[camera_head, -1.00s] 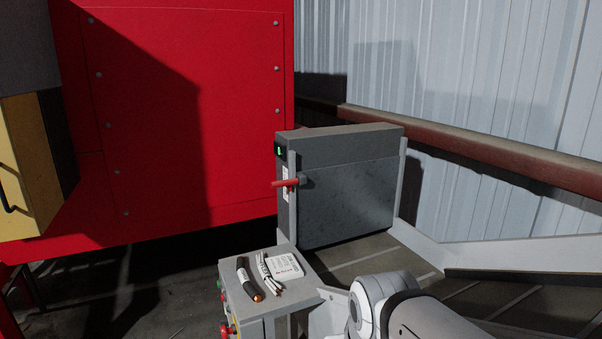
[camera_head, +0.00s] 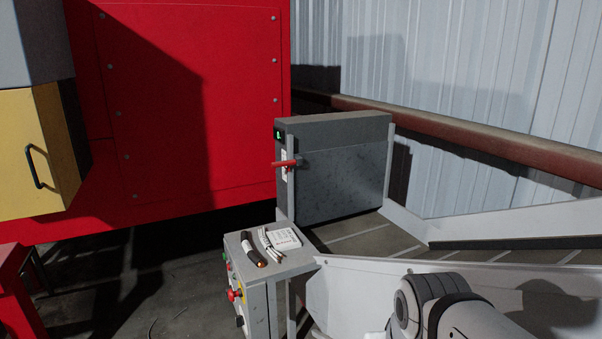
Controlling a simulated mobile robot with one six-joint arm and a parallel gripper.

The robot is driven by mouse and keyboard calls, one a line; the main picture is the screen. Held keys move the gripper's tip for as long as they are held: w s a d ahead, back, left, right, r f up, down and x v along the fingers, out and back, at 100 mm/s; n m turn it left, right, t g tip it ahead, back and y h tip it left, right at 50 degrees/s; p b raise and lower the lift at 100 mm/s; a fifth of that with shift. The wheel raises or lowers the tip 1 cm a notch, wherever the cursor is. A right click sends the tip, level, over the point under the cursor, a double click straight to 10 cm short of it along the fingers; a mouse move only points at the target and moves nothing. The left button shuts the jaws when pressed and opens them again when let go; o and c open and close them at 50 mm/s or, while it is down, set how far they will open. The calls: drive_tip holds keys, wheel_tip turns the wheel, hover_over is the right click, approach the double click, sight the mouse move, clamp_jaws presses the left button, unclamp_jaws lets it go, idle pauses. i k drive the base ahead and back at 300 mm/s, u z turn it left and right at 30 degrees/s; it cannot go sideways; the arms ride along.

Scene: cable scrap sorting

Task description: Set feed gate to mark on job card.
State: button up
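The feed gate (camera_head: 345,170) is a grey upright plate across the conveyor, between two light posts. A red lever handle (camera_head: 284,164) sticks out to the left at its left post. Behind the handle is a white scale strip (camera_head: 285,172), its marks too small to read. A small green-lit display (camera_head: 280,134) sits above it; its figure is unclear. A white card (camera_head: 286,238), likely the job card, lies on the control box; its text is unreadable. My arm shows at the bottom right, well away from the gate. My gripper is not in view.
The control box (camera_head: 270,281) has a red button (camera_head: 234,295) and other buttons on its left side. A dark cable piece (camera_head: 252,250) and pale wires (camera_head: 268,243) lie on top. The conveyor's pale side wall (camera_head: 345,285) stands in front. A red machine (camera_head: 190,100) is behind left.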

sight(329, 183)
drive_tip(key=z, duration=0.1)
drive_tip(key=k, duration=0.6)
drive_tip(key=u, duration=0.15)
drive_tip(key=i, duration=1.4)
drive_tip(key=u, duration=0.9)
drive_tip(key=i, duration=0.6)
drive_tip(key=u, duration=0.3)
